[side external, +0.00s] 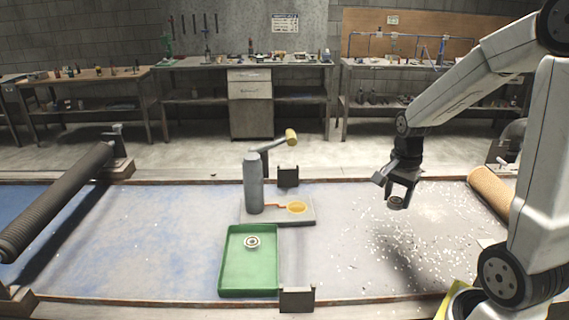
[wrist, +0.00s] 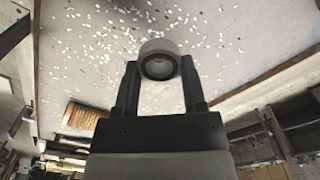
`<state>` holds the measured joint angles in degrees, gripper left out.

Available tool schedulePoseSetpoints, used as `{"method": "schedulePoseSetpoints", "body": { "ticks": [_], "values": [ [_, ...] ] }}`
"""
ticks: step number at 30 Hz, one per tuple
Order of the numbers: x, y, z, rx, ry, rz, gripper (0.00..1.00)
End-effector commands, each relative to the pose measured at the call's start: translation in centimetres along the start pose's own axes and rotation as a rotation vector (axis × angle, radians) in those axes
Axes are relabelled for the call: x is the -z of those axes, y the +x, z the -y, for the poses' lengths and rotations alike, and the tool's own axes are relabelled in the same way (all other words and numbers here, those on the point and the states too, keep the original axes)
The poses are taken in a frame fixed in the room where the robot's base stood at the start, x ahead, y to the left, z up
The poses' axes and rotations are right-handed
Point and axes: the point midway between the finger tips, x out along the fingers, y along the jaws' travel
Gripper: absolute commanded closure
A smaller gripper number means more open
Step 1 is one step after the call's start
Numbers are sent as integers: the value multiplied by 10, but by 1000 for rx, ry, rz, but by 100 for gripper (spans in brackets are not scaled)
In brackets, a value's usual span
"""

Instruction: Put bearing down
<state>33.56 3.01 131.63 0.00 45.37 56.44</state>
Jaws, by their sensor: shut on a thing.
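My gripper (side external: 397,190) is shut on a bearing (side external: 396,202) and holds it in the air above the right part of the table. In the wrist view my gripper (wrist: 157,72) points away from the camera, with the bearing (wrist: 159,62), a pale ring with a dark hole, between its fingertips. A second bearing (side external: 252,242) lies in a green tray (side external: 248,282) at the table's front middle. My gripper is well to the right of the tray and higher than it.
Behind the tray stands a grey plate (side external: 310,218) with a grey cylinder (side external: 253,185) and an orange-yellow disc (side external: 297,208). White bits litter the table on the right. A dark roller (side external: 60,200) lies at left; the left middle is clear.

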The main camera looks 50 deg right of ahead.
Motion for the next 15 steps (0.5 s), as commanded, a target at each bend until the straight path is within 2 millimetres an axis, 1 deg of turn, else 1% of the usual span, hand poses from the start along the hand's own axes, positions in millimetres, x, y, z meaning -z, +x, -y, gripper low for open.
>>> {"method": "schedulePoseSetpoints", "body": {
  "ticks": [10,15],
  "values": [
    [-1,0,1,0,-2,0,100],
    [-7,0,5,0,-15,0,100]
  ]
}}
